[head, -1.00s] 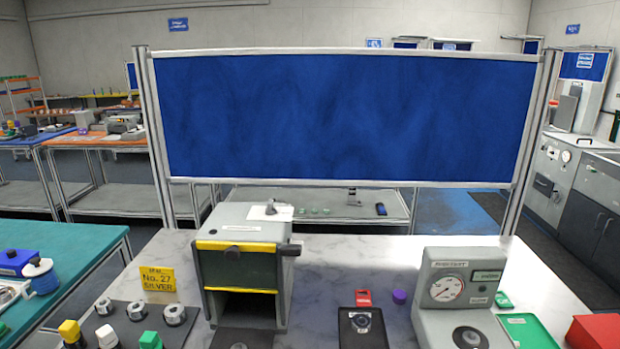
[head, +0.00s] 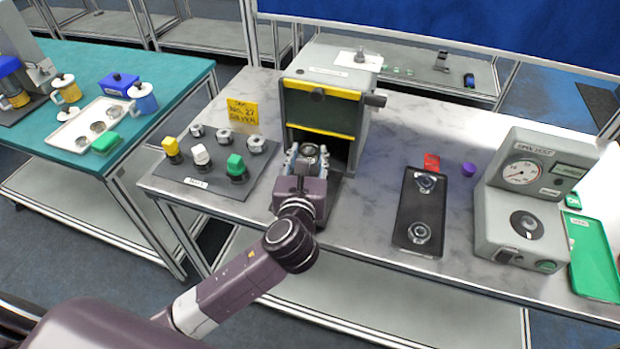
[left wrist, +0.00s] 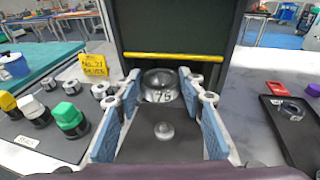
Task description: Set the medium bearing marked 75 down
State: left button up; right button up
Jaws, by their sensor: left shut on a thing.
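The medium bearing marked 75 (left wrist: 161,87) is a silver ring with its number facing me in the left wrist view. My left gripper (head: 307,155) is shut on it, with its blue-padded fingers on either side (left wrist: 158,97). The bearing also shows in the head view (head: 311,150), at the open mouth of the grey box-shaped station (head: 352,72) with a yellow-edged dark door. A dark plate (left wrist: 150,150) lies below it. I cannot tell whether the bearing touches the plate. My right gripper is not in view.
Left of the station, a dark mat (head: 207,188) carries bearings and yellow, white and green-topped pieces. A yellow sign (head: 243,111) stands behind it. To the right are a black tray (head: 408,210) with two rings, a purple piece (head: 468,169) and a grey gauge machine (head: 520,200). Marble between is clear.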

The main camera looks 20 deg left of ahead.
pick_arm(q)
jog(key=shift+w+r+h, duration=0.1)
jog(key=shift+w+h, duration=0.2)
jog(key=shift+w, duration=0.05)
notch_tip(320, 180, down, 10)
jog(key=shift+r, duration=0.15)
dwell(0.4)
jog(key=shift+f, duration=0.25)
jog(key=o, duration=1.3)
jog(key=shift+s, duration=0.1)
